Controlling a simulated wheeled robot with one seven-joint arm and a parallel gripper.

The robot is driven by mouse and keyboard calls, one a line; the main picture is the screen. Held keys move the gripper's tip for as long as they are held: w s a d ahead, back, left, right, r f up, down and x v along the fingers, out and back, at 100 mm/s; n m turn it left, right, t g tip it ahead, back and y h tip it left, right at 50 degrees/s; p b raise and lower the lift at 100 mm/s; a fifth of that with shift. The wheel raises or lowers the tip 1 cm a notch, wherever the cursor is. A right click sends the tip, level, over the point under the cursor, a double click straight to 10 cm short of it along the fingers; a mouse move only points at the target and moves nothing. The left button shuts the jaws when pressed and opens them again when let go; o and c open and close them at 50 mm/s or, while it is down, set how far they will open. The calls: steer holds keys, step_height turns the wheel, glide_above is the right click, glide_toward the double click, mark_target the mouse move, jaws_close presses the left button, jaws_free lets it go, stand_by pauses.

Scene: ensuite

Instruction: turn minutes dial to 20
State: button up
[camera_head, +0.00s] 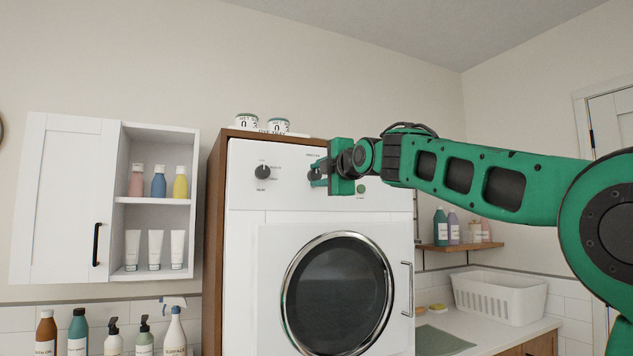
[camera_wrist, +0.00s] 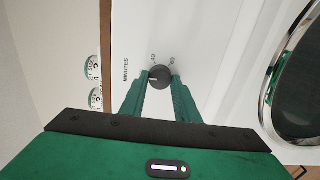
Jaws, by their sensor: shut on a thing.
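The minutes dial (camera_wrist: 160,76) is a small round dark knob on the white front panel of the machine (camera_head: 245,250). In the wrist view the word MINUTES is printed to its left and two small numbers stand above it. My gripper (camera_wrist: 160,79) is shut on the dial, with one green finger on each side. In the head view my gripper (camera_head: 318,175) is at the upper panel and hides most of the dial. The dial's exact setting is too small to read.
Another dark dial (camera_head: 263,172) is left of my gripper, and a green button (camera_head: 361,189) is to its right. The round door (camera_head: 338,293) is below. Two numbered containers (camera_head: 262,124) stand on top. An open wall cabinet (camera_head: 155,200) is at left.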

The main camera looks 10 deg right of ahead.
steer(key=shift+w+a+f, duration=0.1)
steer(key=shift+f, duration=0.25)
steer(key=o, duration=1)
steer(key=shift+o, duration=0.2)
steer(key=shift+r, duration=0.15)
steer(key=s+d, duration=0.2)
steer(key=s, duration=0.8)
steer(key=shift+s, duration=0.3)
